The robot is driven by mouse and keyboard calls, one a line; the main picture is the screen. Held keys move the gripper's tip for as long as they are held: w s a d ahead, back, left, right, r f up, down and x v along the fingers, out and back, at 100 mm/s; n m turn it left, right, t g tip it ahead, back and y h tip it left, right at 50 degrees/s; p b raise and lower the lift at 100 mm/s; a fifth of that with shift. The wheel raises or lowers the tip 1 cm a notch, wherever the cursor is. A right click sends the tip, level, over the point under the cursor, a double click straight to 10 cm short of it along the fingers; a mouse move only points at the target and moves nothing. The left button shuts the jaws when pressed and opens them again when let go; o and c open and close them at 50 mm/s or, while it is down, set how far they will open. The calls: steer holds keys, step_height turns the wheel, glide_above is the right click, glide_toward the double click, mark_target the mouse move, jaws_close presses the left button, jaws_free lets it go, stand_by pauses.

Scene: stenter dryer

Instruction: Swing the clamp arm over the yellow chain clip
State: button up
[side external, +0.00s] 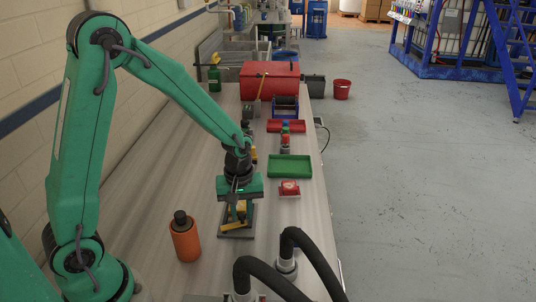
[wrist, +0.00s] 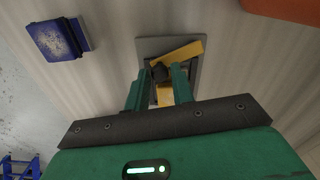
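A grey square fixture plate (side external: 238,234) sits on the bench below my gripper (side external: 240,205). It shows in the wrist view (wrist: 147,46). A flat yellow bar (wrist: 184,52) lies diagonally across it, probably the clamp arm. A second yellow piece (wrist: 165,97) shows between my fingers, probably the chain clip. A dark knob or post (wrist: 158,72) stands beside the bar's inner end, between my fingertips (wrist: 160,70). The two green fingers are apart, one on each side of the knob. I cannot tell whether they touch it. The clip is partly hidden.
An orange bottle (side external: 185,240) stands left of the plate, and black hoses (side external: 305,255) arch at the near right. A red block (side external: 289,188), a green tray (side external: 290,167) and a red toolbox (side external: 269,80) are farther back. A blue block (wrist: 58,38) lies near the bench edge.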

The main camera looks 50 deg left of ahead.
mark_target(241, 213)
jaws_close()
steer(key=shift+a, duration=0.1)
steer(key=shift+w+a+n, duration=0.1)
steer(key=shift+a+n, duration=0.05)
steer(key=shift+n, duration=0.55)
steer(key=shift+o, duration=2.3)
jaws_free()
steer(key=shift+r, duration=0.1)
steer(key=shift+r, duration=3.85)
